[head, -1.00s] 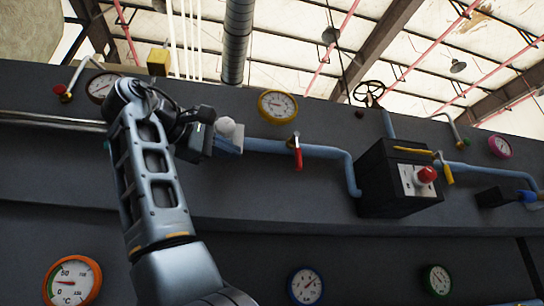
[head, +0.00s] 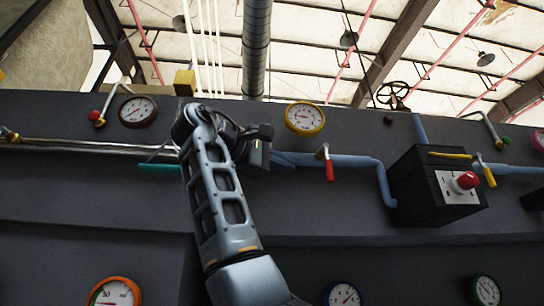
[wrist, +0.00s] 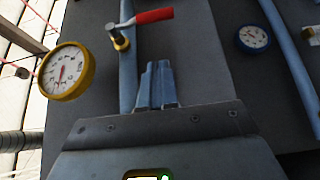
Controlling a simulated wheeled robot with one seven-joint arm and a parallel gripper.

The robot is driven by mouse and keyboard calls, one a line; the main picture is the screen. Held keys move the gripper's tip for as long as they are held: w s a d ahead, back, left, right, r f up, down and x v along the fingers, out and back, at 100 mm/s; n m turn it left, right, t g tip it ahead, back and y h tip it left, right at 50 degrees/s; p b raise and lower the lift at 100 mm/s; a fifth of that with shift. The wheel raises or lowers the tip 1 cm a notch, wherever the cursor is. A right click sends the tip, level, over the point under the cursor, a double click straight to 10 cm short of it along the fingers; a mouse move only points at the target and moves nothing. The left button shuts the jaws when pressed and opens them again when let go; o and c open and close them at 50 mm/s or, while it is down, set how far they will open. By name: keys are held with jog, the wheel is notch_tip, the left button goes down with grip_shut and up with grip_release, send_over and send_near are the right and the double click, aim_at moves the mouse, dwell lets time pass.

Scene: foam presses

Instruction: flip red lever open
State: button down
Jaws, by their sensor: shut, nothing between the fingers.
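The red lever (head: 329,170) is mounted on the blue pipe (head: 355,162) and its handle hangs down, crosswise to the pipe. In the wrist view the red lever (wrist: 154,16) is at the top, its handle pointing right from a brass-coloured valve mount. My gripper (wrist: 158,85) is shut and empty, its fingers together in front of the blue pipe. The lever lies beyond the fingertips in that view, apart from them. In the head view my gripper is left of the lever, and its fingers are hard to make out.
A yellow gauge (head: 305,117) is above the pipe. A black box (head: 415,190) with a red button (head: 466,180) and a yellow-handled lever (head: 487,173) stand to the right. A teal handle (head: 158,168) is behind my arm on the left. The wall around the red lever is clear.

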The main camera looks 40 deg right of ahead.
aim_at(328, 164)
jog(key=s+d+p, duration=0.1)
jog(key=s+d, duration=0.1)
jog(key=d, duration=0.5)
jog(key=shift+s+p, duration=0.35)
jog(key=shift+s, duration=0.05)
jog(key=shift+d+f, duration=0.1)
